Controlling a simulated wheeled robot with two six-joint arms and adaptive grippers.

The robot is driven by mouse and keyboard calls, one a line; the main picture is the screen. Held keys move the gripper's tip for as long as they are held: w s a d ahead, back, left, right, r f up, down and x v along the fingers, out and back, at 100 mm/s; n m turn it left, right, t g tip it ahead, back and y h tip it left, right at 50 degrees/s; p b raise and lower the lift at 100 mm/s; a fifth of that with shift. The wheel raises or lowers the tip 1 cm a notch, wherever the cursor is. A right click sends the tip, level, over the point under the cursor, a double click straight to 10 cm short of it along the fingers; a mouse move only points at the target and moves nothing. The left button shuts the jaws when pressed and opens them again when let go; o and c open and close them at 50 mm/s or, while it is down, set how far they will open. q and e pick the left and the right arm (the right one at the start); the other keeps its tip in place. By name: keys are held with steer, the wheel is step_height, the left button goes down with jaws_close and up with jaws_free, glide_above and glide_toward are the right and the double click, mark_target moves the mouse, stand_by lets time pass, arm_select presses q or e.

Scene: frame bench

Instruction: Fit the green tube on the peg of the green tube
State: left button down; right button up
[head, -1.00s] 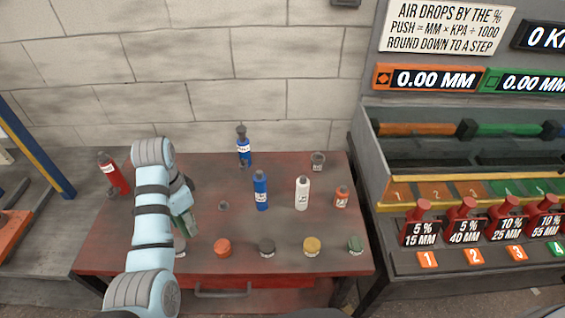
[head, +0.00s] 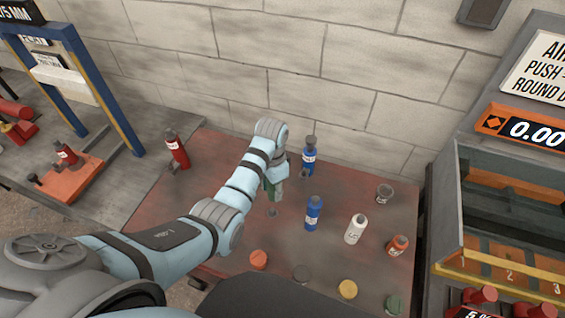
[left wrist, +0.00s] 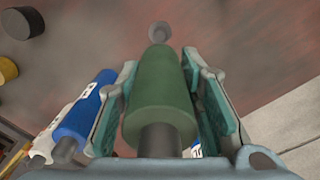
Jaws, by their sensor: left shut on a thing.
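My left gripper (head: 271,194) is over the red bench, left of the blue bottles. It is shut on the green tube (left wrist: 160,88), which lies between its two finger pads in the left wrist view. A grey cylindrical part (left wrist: 160,139) shows at the tube's near end. A small grey round piece (left wrist: 159,32) shows just beyond the tube's far end; I cannot tell if they touch. In the head view a small grey piece (head: 272,212) stands on the bench just below the gripper. I cannot tell whether a green tube's peg is in view. My right gripper is out of view.
Blue bottles (head: 313,213), a white bottle (head: 356,229) and a small orange bottle (head: 397,245) stand right of the gripper. A red bottle (head: 177,149) stands left. Several coloured caps, including a yellow one (head: 348,289), line the front of the bench top (head: 230,262).

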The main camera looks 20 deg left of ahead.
mark_target(270, 195)
arm_select(q)
steer(key=shift+w+a+f, duration=0.15)
steer(key=shift+w+a, duration=0.25)
steer(key=shift+w, duration=0.25)
steer(key=shift+s, duration=0.3)
steer(key=f+b, duration=0.2)
steer(key=s+f+b, duration=0.1)
steer(key=f, duration=0.1)
steer(key=shift+d+f+b, duration=0.1)
steer(key=shift+f+b, duration=0.25)
steer(key=shift+f, duration=0.3)
steer(key=shift+s, duration=0.25)
steer(key=shift+s+r, duration=0.2)
steer(key=shift+s, duration=0.05)
steer(key=shift+w+f, duration=0.1)
steer(key=shift+w, duration=0.1)
steer(key=shift+s+p, duration=0.2)
steer(key=shift+p, duration=0.15)
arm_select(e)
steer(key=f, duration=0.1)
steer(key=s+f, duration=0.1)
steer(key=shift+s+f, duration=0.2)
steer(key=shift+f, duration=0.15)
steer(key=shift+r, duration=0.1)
